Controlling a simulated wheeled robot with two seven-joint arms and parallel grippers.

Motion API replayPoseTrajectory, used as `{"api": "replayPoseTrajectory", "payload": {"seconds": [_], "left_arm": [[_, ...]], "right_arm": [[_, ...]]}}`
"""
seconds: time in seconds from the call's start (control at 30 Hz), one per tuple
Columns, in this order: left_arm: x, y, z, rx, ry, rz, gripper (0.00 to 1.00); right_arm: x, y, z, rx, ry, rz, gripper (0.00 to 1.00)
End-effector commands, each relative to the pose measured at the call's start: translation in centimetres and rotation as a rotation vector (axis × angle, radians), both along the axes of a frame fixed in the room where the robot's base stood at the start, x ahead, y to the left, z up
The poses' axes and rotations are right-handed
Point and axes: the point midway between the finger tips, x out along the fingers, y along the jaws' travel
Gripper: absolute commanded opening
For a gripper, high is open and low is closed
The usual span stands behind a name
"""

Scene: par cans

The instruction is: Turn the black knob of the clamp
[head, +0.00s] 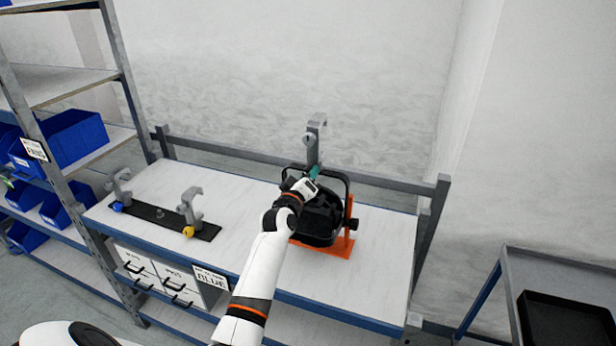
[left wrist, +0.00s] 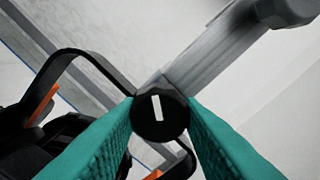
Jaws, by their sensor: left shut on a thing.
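The grey hook clamp (head: 312,145) stands upright above a black par can (head: 322,222). In the left wrist view the clamp (left wrist: 215,55) runs from the middle to the upper right. Its black knob (left wrist: 160,116) faces the camera and has a white bar mark, close to upright with a slight tilt. My left gripper (head: 314,173) is at the clamp's lower part. In the left wrist view its teal fingers (left wrist: 160,122) lie on both sides of the knob and are shut on it. The knob is hidden in the head view. My right gripper is not in view.
The par can sits on an orange stand (head: 345,243) on the workbench (head: 372,275). A black bar with two more clamps (head: 191,208) lies at the bench's left. A shelf with blue bins (head: 75,138) is at left, and a black tray (head: 565,318) at right.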

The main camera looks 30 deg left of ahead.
Motion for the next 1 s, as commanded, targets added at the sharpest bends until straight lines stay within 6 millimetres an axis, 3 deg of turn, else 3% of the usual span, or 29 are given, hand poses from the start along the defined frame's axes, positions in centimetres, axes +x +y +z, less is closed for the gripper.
{"api": "replayPoseTrajectory", "payload": {"seconds": [1.0], "left_arm": [[0.0, -0.1, 0.3, -0.899, -0.217, 0.001, 0.1]], "right_arm": [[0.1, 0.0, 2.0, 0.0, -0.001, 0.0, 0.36]]}}
